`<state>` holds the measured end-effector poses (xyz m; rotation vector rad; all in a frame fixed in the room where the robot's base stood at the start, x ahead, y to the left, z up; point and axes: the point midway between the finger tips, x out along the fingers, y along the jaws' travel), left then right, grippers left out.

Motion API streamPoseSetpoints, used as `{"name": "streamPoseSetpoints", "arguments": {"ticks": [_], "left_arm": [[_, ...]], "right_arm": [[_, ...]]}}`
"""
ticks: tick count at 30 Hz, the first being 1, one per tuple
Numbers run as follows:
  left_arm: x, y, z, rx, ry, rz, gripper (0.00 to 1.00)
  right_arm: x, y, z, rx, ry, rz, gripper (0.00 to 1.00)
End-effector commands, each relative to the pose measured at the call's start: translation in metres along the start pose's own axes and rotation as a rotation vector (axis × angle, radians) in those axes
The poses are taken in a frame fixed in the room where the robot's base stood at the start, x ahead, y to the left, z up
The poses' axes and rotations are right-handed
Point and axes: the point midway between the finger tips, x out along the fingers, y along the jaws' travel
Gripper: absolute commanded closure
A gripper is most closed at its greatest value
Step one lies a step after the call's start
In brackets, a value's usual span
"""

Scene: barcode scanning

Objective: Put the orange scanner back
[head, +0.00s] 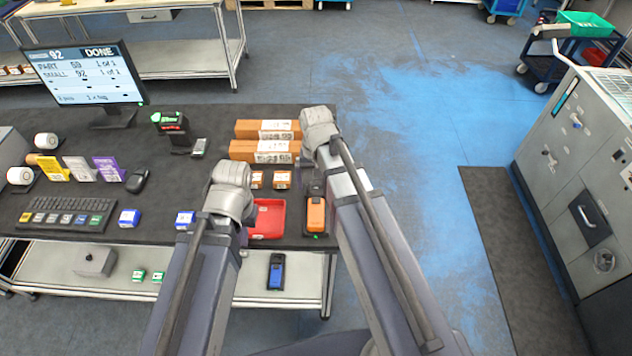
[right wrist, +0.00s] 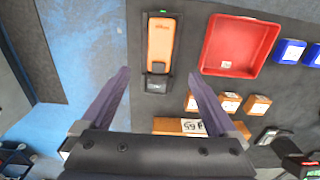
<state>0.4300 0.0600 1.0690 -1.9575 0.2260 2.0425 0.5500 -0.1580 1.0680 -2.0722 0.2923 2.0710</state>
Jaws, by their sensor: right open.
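The orange scanner (head: 316,214) lies near the front right edge of the dark bench, on or in a black holder with a small green light. It also shows at the top of the right wrist view (right wrist: 160,42). My right gripper (right wrist: 157,82) is open and empty in that view. Its fingers are spread to either side of the scanner's dark end, apart from it; I cannot tell the height gap. In the head view my right arm stands beside the scanner and its gripper is not clear. My left arm is left of the red tray; its gripper is hidden.
The red tray (right wrist: 240,47) lies beside the scanner. Small orange boxes (right wrist: 198,101) and long cartons (head: 262,150) lie behind. A black device (head: 172,124) stands near the monitor (head: 84,77). A blue handheld (head: 275,272) lies on the lower shelf.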

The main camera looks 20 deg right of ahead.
Motion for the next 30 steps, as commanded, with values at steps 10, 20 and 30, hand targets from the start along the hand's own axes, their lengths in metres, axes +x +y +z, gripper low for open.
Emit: {"name": "streamPoseSetpoints", "arguments": {"ticks": [10, 20, 30], "left_arm": [[-0.009, -0.001, 0.001, -0.003, 0.0, 0.001, 1.0], [-0.009, -0.001, 0.001, -0.002, 0.0, 0.001, 1.0], [-0.009, -0.001, 0.001, -0.002, 0.0, 0.001, 1.0]], "right_arm": [[-0.009, -0.012, 0.021, -0.072, -0.004, 0.011, 0.06], [-0.01, -0.057, 0.131, -0.536, -0.024, 0.094, 0.06], [-0.01, -0.061, 0.143, -0.607, -0.028, 0.109, 0.06]]}}
